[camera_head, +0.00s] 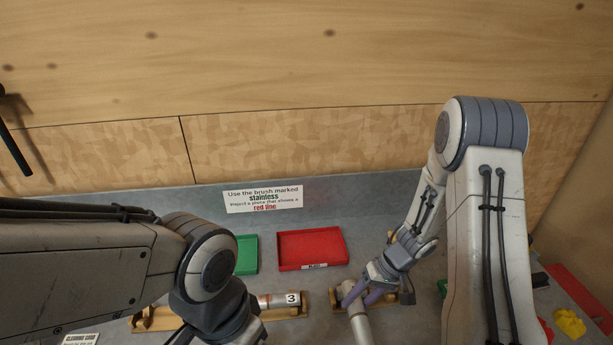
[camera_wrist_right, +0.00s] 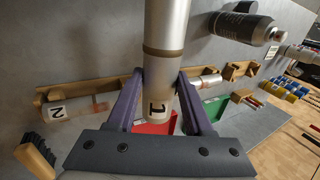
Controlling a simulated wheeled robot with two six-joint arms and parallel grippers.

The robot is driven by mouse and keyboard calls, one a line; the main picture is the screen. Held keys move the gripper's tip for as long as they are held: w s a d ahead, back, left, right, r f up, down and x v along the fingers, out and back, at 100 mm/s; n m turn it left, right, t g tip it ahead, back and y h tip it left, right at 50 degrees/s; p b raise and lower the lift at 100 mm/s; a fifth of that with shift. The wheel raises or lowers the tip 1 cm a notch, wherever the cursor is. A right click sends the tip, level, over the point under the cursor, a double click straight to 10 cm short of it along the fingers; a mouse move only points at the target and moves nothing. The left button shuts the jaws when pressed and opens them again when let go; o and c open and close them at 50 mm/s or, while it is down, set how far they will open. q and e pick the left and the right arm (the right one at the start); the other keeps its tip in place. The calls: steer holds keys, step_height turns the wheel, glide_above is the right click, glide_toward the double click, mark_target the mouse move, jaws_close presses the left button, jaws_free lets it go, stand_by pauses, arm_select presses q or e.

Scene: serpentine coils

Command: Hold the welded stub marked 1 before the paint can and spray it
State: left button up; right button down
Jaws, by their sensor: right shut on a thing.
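My right gripper (camera_head: 372,297) is shut on the welded stub marked 1 (camera_head: 358,318), a pale metal tube. In the right wrist view the stub (camera_wrist_right: 165,60) stands between the two purple fingers (camera_wrist_right: 160,105), its dark weld band and the label 1 showing. My left arm comes in from the left; its dark wrist end (camera_head: 215,300) is low in the head view, and its fingers cannot be made out.
A green tray (camera_head: 246,240) and a red tray (camera_head: 340,237) lie at the back. The stub marked 3 (camera_head: 283,300) rests on a wooden rack; the stub marked 2 (camera_wrist_right: 58,112) shows in the wrist view. A brush (camera_wrist_right: 35,150) is at lower left there. A sign (camera_head: 263,198) stands behind.

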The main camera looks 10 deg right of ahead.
steer(key=shift+a, duration=0.15)
steer(key=a+f+h+b, duration=0.1)
steer(key=a+f+h, duration=0.3)
steer(key=a, duration=0.5)
step_height(320, 180, down, 2)
steer(key=shift+s+f+n, duration=0.25)
steer(key=shift+s+n, duration=0.1)
steer(key=shift+n, duration=0.05)
